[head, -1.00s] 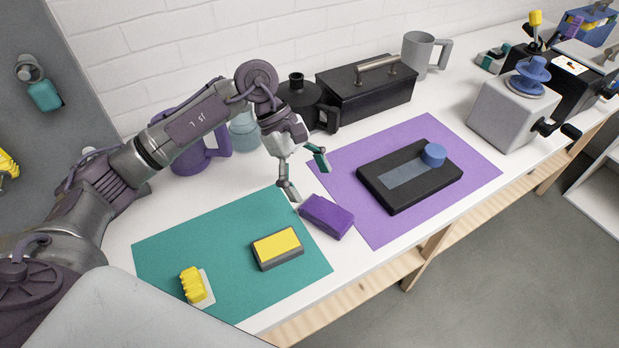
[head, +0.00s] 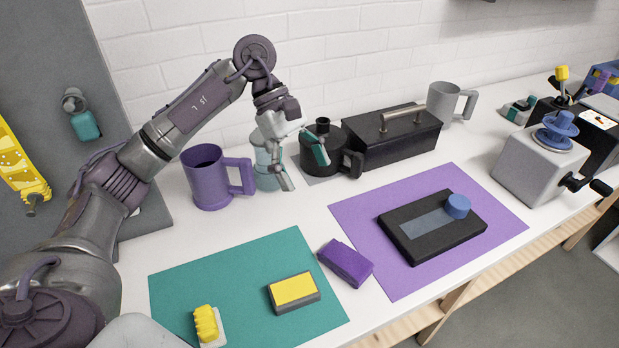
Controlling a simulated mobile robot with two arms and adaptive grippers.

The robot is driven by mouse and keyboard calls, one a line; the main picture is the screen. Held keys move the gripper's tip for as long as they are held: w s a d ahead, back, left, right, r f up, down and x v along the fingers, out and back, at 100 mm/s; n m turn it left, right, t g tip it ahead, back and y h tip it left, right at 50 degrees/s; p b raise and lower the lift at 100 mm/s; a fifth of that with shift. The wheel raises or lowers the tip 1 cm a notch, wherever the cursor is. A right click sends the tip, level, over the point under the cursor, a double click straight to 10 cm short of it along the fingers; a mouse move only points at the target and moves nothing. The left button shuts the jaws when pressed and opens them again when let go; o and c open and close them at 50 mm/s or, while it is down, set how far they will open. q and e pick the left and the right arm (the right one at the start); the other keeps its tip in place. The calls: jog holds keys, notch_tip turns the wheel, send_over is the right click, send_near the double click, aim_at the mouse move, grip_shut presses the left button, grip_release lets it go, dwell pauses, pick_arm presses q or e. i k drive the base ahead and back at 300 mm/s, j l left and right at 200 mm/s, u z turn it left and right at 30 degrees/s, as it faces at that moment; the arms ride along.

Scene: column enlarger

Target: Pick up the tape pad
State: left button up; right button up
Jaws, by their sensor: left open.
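A dark grey block with a yellow top (head: 294,290) lies on the teal mat (head: 220,272). I cannot tell for certain by looks which of these is the tape pad. My left gripper (head: 304,173) is open and empty, its fingers pointing down, raised above the table behind the purple pad and in front of the dark pot. It touches neither pad. My right gripper is out of view.
A purple mug (head: 207,180), a pale blue jar (head: 267,165), a black pot (head: 322,155) and a black handled box (head: 395,137) stand along the wall. A black tray with a blue knob (head: 430,228) lies on the purple mat (head: 365,215). A yellow ribbed piece (head: 206,323) is at front left.

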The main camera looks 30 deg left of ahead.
aim_at(209, 326)
jog(key=k+l, duration=0.5)
jog(key=k, duration=0.2)
jog(key=k+l, duration=0.5)
jog(key=k, duration=0.15)
